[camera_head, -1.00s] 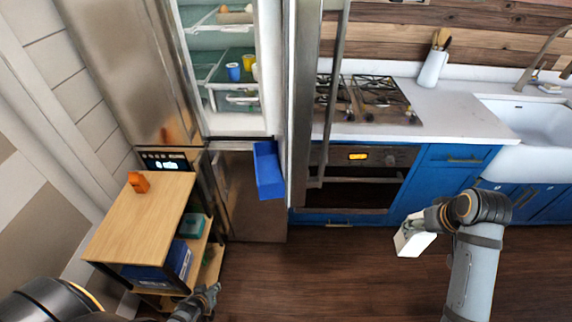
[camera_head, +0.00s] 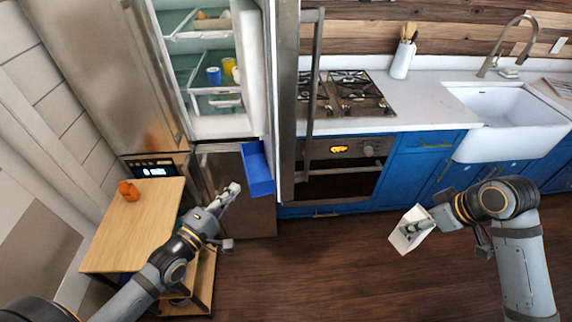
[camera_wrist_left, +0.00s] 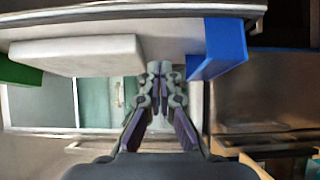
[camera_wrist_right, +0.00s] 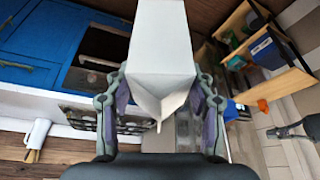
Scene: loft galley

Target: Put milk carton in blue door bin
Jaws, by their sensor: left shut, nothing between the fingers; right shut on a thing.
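The blue door bin (camera_head: 257,172) is on the inside of the open fridge door, low down. It also shows in the left wrist view (camera_wrist_left: 226,46). The white milk carton (camera_head: 403,241) is held tilted in my right gripper (camera_head: 415,228), over the floor in front of the oven. In the right wrist view the carton (camera_wrist_right: 160,40) fills the space between the fingers, its folded top towards the camera. My left gripper (camera_head: 234,188) is shut and empty, just left of and below the blue bin in the head view.
The open fridge (camera_head: 220,125) holds cups on a shelf. A wooden shelf cart (camera_head: 135,228) with an orange object (camera_head: 128,191) stands at left. A white bin (camera_wrist_left: 78,54) and a green bin (camera_wrist_left: 18,72) show in the left wrist view. The floor (camera_head: 320,270) between my arms is clear.

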